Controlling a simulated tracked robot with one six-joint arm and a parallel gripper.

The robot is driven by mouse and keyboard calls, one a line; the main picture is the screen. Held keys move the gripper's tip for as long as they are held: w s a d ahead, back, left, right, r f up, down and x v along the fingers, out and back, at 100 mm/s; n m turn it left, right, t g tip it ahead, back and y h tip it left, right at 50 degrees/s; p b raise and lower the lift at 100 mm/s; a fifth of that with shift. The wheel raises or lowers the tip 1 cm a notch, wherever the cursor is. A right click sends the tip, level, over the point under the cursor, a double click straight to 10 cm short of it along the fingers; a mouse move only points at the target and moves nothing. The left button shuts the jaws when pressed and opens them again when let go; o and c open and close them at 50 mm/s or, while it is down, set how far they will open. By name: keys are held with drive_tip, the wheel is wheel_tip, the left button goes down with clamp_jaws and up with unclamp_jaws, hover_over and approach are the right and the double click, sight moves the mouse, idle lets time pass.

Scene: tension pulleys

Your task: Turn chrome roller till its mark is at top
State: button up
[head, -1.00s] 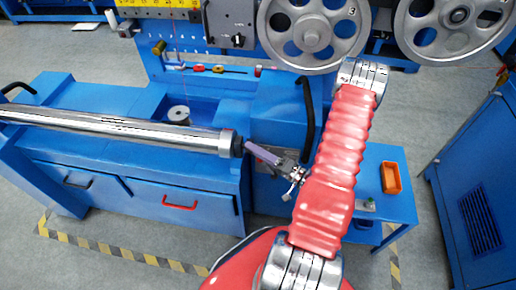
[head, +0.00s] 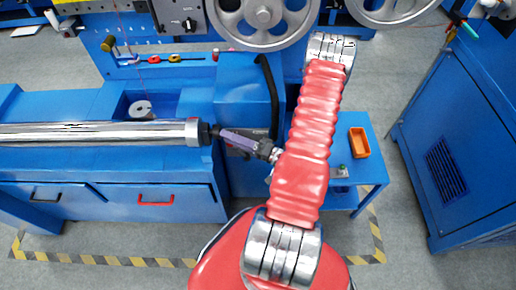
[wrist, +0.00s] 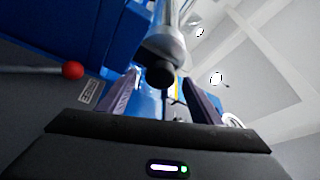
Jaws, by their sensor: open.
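The chrome roller (head: 110,133) lies horizontally along the blue machine at the left of the head view. Its right end has a dark shaft end (head: 205,133). In the wrist view the roller's end (wrist: 165,45) points toward me, with a round black tip (wrist: 159,75). My gripper (head: 217,133) is at this end, in line with the roller. Its two purplish fingers are open, one on each side of the black tip in the wrist view. I cannot tell whether they touch it. Small dark streaks show on the roller's upper side; I cannot tell whether they are a mark.
A blue cabinet (head: 455,140) stands at the right. An orange tray (head: 359,142) sits on a small blue table. A black curved handle (head: 270,95) rises behind my gripper. A red ball knob (wrist: 72,70) shows left in the wrist view. Grey floor is free at the right.

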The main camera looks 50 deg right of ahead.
drive_tip(key=v, duration=1)
drive_tip(key=shift+s+f, duration=0.2)
drive_tip(key=shift+s, duration=0.15)
drive_tip(key=shift+d+m, duration=0.15)
drive_tip(key=shift+m, duration=0.15)
idle(0.7)
